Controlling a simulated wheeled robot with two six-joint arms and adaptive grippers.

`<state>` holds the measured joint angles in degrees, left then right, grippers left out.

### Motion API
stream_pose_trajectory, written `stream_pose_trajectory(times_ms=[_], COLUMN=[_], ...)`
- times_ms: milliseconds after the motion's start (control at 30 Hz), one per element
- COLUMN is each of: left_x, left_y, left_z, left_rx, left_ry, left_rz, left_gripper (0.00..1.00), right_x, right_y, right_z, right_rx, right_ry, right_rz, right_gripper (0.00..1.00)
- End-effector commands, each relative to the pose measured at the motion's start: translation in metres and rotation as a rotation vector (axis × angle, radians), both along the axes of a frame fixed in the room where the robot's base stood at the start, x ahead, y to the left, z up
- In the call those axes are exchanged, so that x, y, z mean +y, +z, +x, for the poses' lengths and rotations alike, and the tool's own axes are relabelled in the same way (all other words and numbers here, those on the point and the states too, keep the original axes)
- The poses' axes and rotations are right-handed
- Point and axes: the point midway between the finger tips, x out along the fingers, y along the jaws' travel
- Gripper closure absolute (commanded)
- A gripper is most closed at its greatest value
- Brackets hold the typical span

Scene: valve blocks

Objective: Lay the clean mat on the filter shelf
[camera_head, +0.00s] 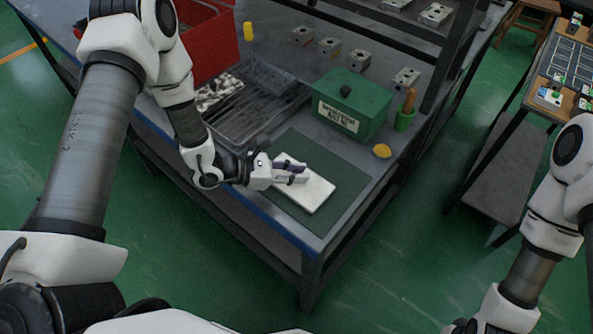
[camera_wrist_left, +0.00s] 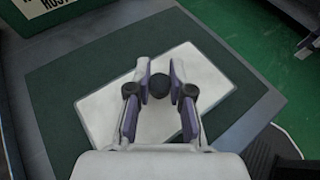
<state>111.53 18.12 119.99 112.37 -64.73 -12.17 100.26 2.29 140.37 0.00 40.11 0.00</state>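A flat white rectangular slab, which looks like the clean mat (camera_head: 317,192), lies on a dark green work mat (camera_head: 342,172) near the table's front corner. It also shows in the left wrist view (camera_wrist_left: 210,84). My left gripper (camera_head: 303,174) is over the slab, its fingers apart. In the left wrist view the fingers (camera_wrist_left: 158,70) stand on both sides of a dark round knob (camera_wrist_left: 158,86), with visible gaps. I cannot tell whether the knob belongs to the slab. I cannot surely pick out the filter shelf. My right arm shows at the right, its gripper out of view.
A green box (camera_head: 352,104) with a black knob stands behind the work mat. A grey ribbed tray (camera_head: 258,96) and a red bin (camera_head: 208,42) are to the left. A yellow disc (camera_head: 382,151) and a green cup (camera_head: 404,120) are to the right. Several metal blocks stand behind.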

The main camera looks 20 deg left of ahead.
Motion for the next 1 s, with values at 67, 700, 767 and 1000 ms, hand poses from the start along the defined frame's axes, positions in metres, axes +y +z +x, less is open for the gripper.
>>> stream_pose_trajectory(times_ms=[67,700,767,1000], left_x=[0.000,0.039,0.048,0.081], left_y=[0.000,0.023,0.028,0.046], left_z=[0.000,-0.023,-0.031,-0.053], left_rx=[0.000,-0.002,-0.003,-0.001], left_ry=[0.000,0.010,0.009,0.005], left_rz=[0.000,-0.005,-0.005,-0.004], left_gripper=[0.55,0.55,0.55,0.55], right_x=[0.000,0.000,0.000,0.000], right_y=[0.000,0.002,0.002,0.012], right_z=[0.000,0.000,0.000,0.000], right_rx=[0.000,0.000,0.000,0.000], right_ry=[0.000,0.000,0.000,0.000], right_rz=[0.000,0.000,0.000,0.000], right_gripper=[0.60,0.60,0.60,0.60])
